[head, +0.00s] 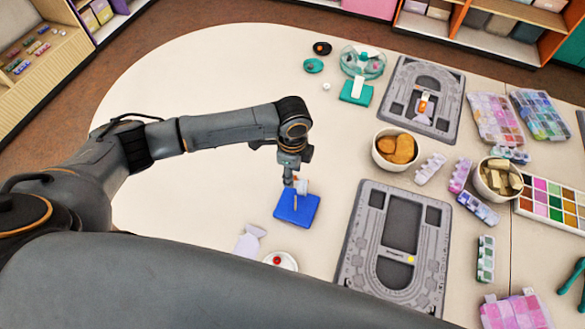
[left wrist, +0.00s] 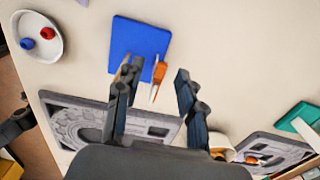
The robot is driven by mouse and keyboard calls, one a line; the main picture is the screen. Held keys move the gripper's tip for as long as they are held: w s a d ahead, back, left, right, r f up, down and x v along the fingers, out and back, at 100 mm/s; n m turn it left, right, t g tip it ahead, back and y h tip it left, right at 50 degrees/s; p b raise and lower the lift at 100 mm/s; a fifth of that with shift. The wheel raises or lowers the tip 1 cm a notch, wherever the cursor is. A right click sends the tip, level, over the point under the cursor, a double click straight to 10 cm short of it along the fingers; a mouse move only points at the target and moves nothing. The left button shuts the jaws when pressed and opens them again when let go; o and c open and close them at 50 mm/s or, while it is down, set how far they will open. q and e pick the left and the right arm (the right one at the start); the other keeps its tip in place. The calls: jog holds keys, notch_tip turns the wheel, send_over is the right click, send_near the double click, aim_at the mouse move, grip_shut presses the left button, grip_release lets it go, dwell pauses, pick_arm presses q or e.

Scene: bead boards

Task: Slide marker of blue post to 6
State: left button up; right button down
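The blue post's square base (head: 296,210) stands on the table in the middle of the head view. A pale scale and a small orange marker (head: 296,181) show above it, partly hidden by my left gripper (head: 289,178). In the left wrist view the blue base (left wrist: 141,38) lies beyond the fingers, and the orange marker (left wrist: 159,72) shows between them. My left gripper (left wrist: 155,85) is open, with a finger on each side of the marker and a gap to the right finger. I cannot tell whether the left finger touches it. The scale's numbers are unreadable.
A teal post (head: 356,90) stands at the back. A grey bead board (head: 350,250) lies right of the blue base; another (head: 450,105) lies farther back. A white dish (head: 290,258) and a pale bag (head: 249,240) lie in front. The table's left side is clear.

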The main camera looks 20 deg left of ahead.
pick_arm(q)
grip_shut()
jog(key=shift+f, duration=0.2)
jog(key=shift+f+b, duration=0.7)
jog(key=shift+f, duration=0.55)
jog(key=shift+c, duration=0.2)
grip_release()
